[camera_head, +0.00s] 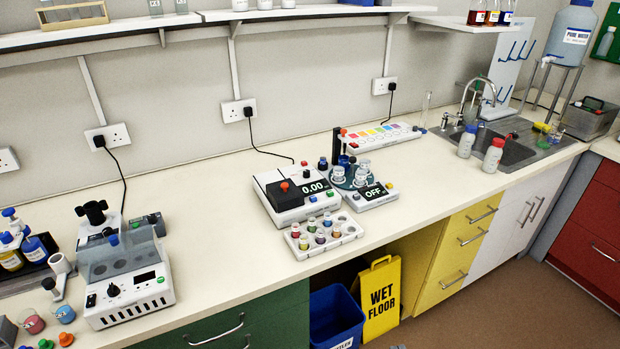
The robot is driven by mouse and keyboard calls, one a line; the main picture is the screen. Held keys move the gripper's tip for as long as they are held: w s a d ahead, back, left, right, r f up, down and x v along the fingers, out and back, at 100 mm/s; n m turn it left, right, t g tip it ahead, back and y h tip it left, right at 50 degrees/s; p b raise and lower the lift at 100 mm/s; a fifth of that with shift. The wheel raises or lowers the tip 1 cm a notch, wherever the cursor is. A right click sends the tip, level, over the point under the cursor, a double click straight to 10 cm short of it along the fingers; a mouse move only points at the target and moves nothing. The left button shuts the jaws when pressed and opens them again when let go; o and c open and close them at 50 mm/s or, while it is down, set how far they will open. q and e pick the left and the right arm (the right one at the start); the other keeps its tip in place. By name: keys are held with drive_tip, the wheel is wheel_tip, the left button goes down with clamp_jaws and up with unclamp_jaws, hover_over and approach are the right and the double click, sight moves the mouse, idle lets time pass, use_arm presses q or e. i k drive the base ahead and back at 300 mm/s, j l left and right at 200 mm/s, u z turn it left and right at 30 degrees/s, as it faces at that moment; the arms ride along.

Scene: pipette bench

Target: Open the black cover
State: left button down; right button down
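A white benchtop device (130,301) stands at the left of the counter, with a small black display and buttons on its front. A smoky grey, see-through cover (112,258) sits over its round wells and looks closed. Neither of my grippers is in view.
Blue-capped bottles (35,247) and small coloured pots (65,314) crowd the device's left side. The counter (215,235) to its right is clear up to a white device reading 0.00 (290,194) and a vial rack (323,235). A shelf (90,38) hangs above.

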sight(284, 189)
drive_tip(key=i+j+u, duration=0.3)
drive_tip(key=j, duration=0.15)
drive_tip(key=i+j+u, duration=0.3)
drive_tip(key=i+j, duration=0.05)
drive_tip(key=j, duration=0.05)
